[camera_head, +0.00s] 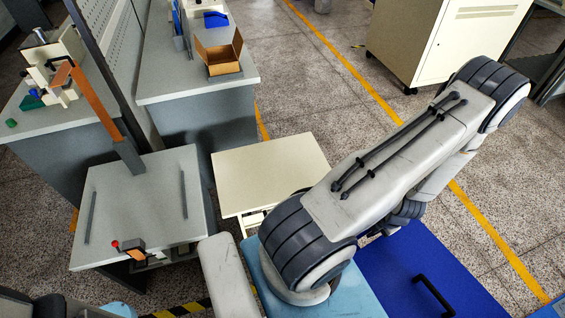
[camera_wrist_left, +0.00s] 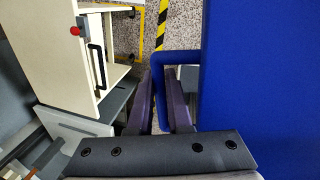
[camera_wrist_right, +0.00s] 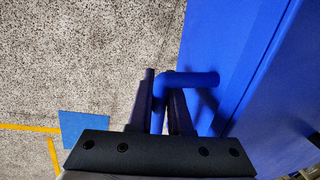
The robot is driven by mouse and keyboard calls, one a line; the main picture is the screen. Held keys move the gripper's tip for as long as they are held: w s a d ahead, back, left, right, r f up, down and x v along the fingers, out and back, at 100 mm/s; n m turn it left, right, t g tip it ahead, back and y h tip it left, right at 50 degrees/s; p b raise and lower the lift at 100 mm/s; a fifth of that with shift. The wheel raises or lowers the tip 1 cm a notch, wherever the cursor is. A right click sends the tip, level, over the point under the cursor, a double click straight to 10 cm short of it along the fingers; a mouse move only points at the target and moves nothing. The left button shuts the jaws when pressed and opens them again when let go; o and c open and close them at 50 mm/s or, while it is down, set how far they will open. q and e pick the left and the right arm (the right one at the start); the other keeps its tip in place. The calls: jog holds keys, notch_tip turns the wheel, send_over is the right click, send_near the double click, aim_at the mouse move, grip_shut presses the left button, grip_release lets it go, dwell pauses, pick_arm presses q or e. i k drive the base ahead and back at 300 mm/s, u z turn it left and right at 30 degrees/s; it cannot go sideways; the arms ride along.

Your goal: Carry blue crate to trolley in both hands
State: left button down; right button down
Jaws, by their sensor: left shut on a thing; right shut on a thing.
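The blue crate (camera_wrist_left: 255,80) fills the right side of the left wrist view. My left gripper (camera_wrist_left: 167,90) is shut on a blue handle bar at its side. In the right wrist view the crate (camera_wrist_right: 222,55) fills the right side, and my right gripper (camera_wrist_right: 162,88) is shut on another blue bar. In the head view my large arm hides much of the lower middle. A light blue surface (camera_head: 350,300) and a dark blue panel (camera_head: 395,275) with a black handle show there. I cannot tell which one is the trolley.
A cream-topped low unit (camera_head: 270,165) stands beyond my arm. A grey-topped table (camera_head: 140,200) stands to its left. Benches, one with an open cardboard box (camera_head: 218,52), stand behind. A cream cabinet (camera_head: 440,40) is at the back right. Speckled floor with yellow lines lies open between.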

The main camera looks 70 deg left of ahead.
aim_at(272, 168)
jog(key=u, duration=0.3)
jog(key=i, duration=0.8)
jog(key=u, duration=1.1)
jog(key=i, duration=0.45)
jog(key=u, duration=1)
jog(key=i, duration=0.35)
jog(key=u, duration=0.15)
